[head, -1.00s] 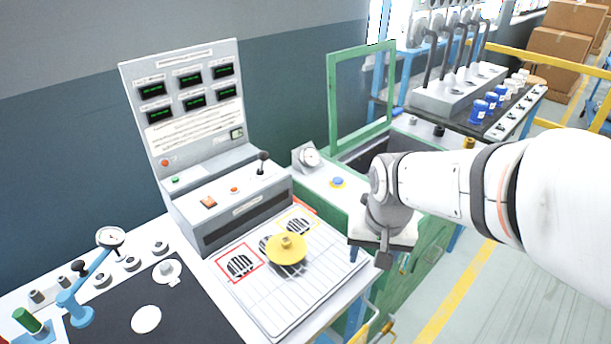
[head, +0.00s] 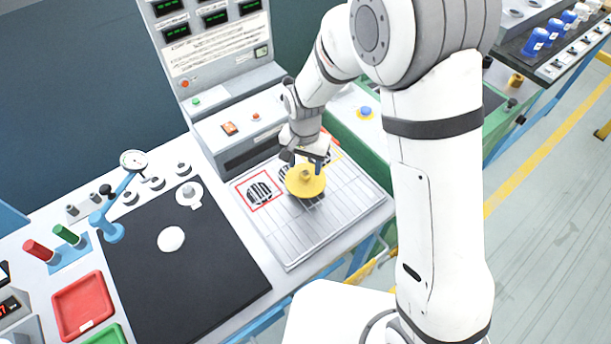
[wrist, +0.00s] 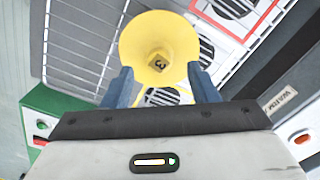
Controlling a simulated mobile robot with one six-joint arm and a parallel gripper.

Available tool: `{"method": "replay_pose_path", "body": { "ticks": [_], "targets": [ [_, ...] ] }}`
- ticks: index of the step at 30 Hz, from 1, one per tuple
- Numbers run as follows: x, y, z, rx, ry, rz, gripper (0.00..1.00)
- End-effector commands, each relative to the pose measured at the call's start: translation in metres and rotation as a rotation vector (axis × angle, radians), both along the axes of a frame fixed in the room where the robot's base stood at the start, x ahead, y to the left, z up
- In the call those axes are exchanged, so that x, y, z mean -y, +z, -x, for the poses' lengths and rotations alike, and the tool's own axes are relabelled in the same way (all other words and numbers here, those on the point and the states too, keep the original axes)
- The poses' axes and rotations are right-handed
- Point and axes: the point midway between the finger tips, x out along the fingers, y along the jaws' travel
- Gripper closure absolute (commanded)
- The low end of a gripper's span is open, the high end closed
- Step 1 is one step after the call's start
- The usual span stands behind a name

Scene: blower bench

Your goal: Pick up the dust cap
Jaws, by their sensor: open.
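The dust cap appears to be the round yellow disc (head: 304,184) with a raised knob. It lies on the slatted metal tray, over one of the dark vents. In the wrist view the yellow cap (wrist: 138,40) is at top centre, its knob marked "3". My gripper (head: 304,161) is open just behind the cap in the head view. In the wrist view my gripper (wrist: 161,88) has its blue fingers spread either side of the cap's near part, with nothing held. I cannot tell whether the fingers touch the cap.
The slatted tray (head: 352,212) has a vent framed in red (head: 259,193) left of the cap. The grey control console (head: 240,128) stands close behind. A black mat (head: 205,268) lies left, with a white disc (head: 171,239) on it. Red bin (head: 83,305) at lower left.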

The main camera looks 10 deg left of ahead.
Motion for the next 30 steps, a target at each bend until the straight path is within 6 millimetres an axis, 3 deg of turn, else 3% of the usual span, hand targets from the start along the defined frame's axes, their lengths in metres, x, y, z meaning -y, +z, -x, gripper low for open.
{"method": "replay_pose_path", "body": {
  "ticks": [9,18,30],
  "targets": [
    [0.002,-0.038,-0.002,-0.002,0.000,0.002,0.46],
    [0.002,-0.042,-0.003,0.000,-0.001,0.000,0.47],
    [0.002,-0.041,-0.003,0.000,-0.001,0.000,0.80]
  ]
}}
